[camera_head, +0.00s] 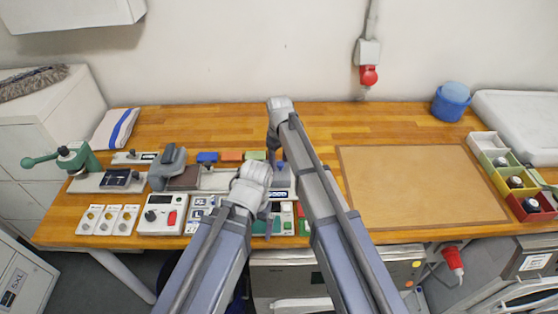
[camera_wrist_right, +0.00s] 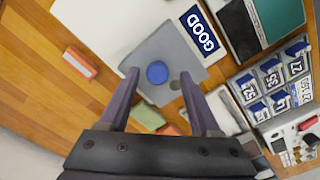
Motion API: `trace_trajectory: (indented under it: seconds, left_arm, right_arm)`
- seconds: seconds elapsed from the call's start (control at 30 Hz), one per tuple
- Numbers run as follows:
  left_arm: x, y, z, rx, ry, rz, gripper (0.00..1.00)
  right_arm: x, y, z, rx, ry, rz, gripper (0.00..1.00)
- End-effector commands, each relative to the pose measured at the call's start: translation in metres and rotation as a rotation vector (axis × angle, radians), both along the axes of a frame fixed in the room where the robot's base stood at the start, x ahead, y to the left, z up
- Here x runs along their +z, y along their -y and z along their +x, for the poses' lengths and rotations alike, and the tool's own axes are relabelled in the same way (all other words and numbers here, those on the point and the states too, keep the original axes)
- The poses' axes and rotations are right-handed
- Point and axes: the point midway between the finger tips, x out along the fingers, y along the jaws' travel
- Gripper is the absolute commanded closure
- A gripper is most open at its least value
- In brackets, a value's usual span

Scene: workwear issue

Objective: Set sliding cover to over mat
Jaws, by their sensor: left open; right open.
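A grey plate with a round blue knob, which looks like the sliding cover (camera_wrist_right: 180,52), shows in the right wrist view beside a blue GOOD label (camera_wrist_right: 201,32). My right gripper (camera_wrist_right: 158,76) is open, its fingers on either side of the knob; I cannot tell whether they touch it. In the head view the right gripper (camera_head: 274,158) points down over the right end of a pale track (camera_head: 215,180). A brown pad that may be the mat (camera_head: 185,178) lies toward the track's left end. My left gripper (camera_head: 264,212) is open, low in front of the track, and its arm hides part of it.
A large tan board (camera_head: 420,185) covers the bench's right half. Coloured bins (camera_head: 510,175) and a blue tub (camera_head: 451,102) stand at far right. A green-handled press (camera_head: 75,158) and a grey device (camera_head: 168,165) stand at left. Small coloured blocks (camera_head: 230,156) lie behind the track.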

Motion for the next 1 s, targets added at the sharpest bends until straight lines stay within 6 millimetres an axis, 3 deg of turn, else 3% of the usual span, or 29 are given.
trace_trajectory:
  seconds: [0.27, 0.8, 1.0]
  left_arm:
    - [0.010, 0.000, 0.000, 0.000, 0.000, 0.000, 0.00]
    - [0.073, 0.000, 0.000, 0.006, 0.000, -0.001, 0.00]
    - [0.079, 0.000, 0.000, 0.008, 0.000, -0.002, 0.00]
  right_arm:
    - [0.009, 0.001, 0.000, 0.000, 0.000, -0.001, 0.36]
    - [0.073, 0.000, 0.000, 0.000, 0.000, 0.000, 0.36]
    - [0.079, 0.000, 0.000, 0.001, 0.000, 0.000, 0.36]
